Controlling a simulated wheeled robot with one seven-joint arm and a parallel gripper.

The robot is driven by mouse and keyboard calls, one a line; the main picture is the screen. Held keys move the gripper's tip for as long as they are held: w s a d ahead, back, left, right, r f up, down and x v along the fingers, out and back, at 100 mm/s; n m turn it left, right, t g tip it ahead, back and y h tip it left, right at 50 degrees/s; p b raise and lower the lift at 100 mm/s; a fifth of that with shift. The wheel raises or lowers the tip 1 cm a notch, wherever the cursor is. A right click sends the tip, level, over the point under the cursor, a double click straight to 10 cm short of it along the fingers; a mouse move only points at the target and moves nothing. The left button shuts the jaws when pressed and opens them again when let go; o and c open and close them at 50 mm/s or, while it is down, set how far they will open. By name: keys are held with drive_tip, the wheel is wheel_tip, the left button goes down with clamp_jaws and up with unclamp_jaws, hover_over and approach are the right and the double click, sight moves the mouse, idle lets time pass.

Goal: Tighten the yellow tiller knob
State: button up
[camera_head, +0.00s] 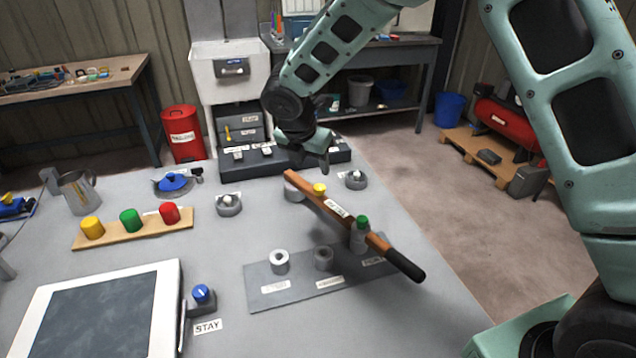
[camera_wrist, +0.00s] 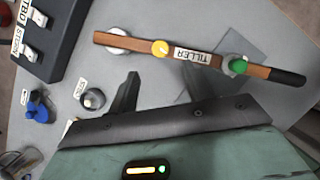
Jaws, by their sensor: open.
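The wooden tiller (camera_head: 340,217) with a black grip lies slantwise over the grey bench, with a "TILLER" label on it. The yellow knob (camera_head: 319,188) sits on the tiller near its far end; in the wrist view the yellow knob (camera_wrist: 161,48) is left of the label. A green knob (camera_head: 362,222) sits on the tiller towards the grip; it also shows in the wrist view (camera_wrist: 238,65). My gripper (camera_head: 314,165) is in the air near the far end of the tiller, apart from the yellow knob. In the wrist view my gripper (camera_wrist: 158,88) has its fingers spread, with nothing between them.
A wooden strip (camera_head: 138,232) holds yellow, green and red knobs at the left. A grey plate (camera_head: 300,288) with grey rings lies under the tiller. Round fittings (camera_head: 229,206) and a dark switch box (camera_head: 262,163) stand at the back. A blue knob (camera_head: 201,293) is beside the "STAY" label.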

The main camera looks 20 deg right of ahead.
sight(319, 187)
drive_tip(key=x, duration=0.9)
drive_tip(key=shift+f+p, duration=0.15)
drive_tip(key=shift+p, duration=0.15)
drive_tip(key=c, duration=1)
